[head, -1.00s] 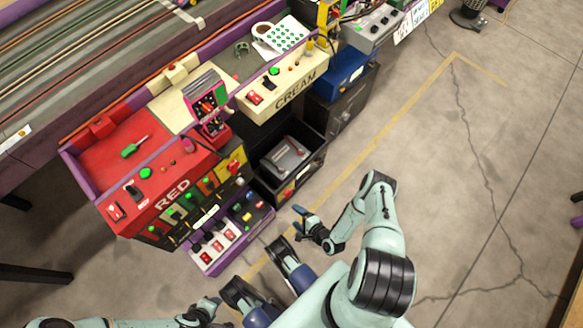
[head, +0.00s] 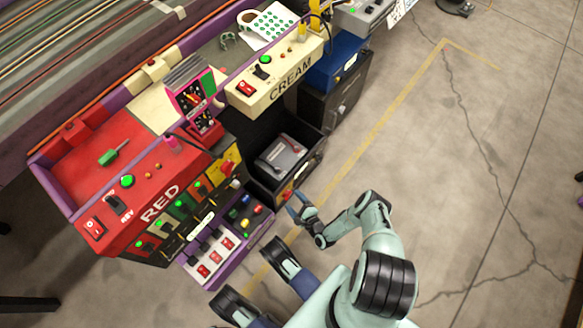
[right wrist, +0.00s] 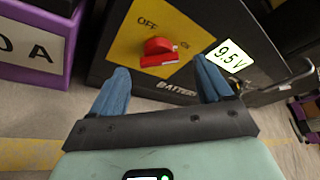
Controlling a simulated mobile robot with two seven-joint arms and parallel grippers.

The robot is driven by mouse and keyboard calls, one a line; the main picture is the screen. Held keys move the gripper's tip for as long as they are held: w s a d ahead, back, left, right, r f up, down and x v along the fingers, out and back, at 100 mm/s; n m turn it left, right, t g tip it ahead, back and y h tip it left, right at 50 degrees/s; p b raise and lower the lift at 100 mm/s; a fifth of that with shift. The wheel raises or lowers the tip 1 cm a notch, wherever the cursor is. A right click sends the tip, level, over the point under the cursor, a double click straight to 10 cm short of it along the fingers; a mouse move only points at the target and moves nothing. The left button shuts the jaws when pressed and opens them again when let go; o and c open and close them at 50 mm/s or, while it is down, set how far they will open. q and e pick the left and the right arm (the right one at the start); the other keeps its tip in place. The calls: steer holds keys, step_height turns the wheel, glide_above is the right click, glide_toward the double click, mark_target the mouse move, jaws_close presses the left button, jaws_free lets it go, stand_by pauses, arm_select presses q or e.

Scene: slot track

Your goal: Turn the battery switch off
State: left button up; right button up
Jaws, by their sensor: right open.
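The battery switch (right wrist: 159,52) is a red knob on a yellow plate (right wrist: 137,28) marked OFF at upper left and ON at right. Its handle lies roughly crosswise, its right end towards ON. The plate is on a dark battery box (head: 262,183), and a glowing 9.5 V display (right wrist: 228,56) sits right of the switch. The knob also shows small in the head view (head: 287,194). My right gripper (right wrist: 162,84) is open and empty, its blue fingers either side of and short of the knob, apart from it. My left gripper is out of view.
A purple-edged switch panel (head: 222,252) stands left of the battery box, below the red station (head: 120,165). The cream station (head: 285,75) and a dark cabinet (head: 335,95) are behind. Open concrete floor (head: 440,150) lies to the right.

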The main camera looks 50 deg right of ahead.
mark_target(287, 195)
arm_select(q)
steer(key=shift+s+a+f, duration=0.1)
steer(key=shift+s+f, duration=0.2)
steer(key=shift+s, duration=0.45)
arm_select(e)
steer(key=shift+x, duration=1.15)
steer(key=c, duration=1)
steer(key=shift+c, duration=0.2)
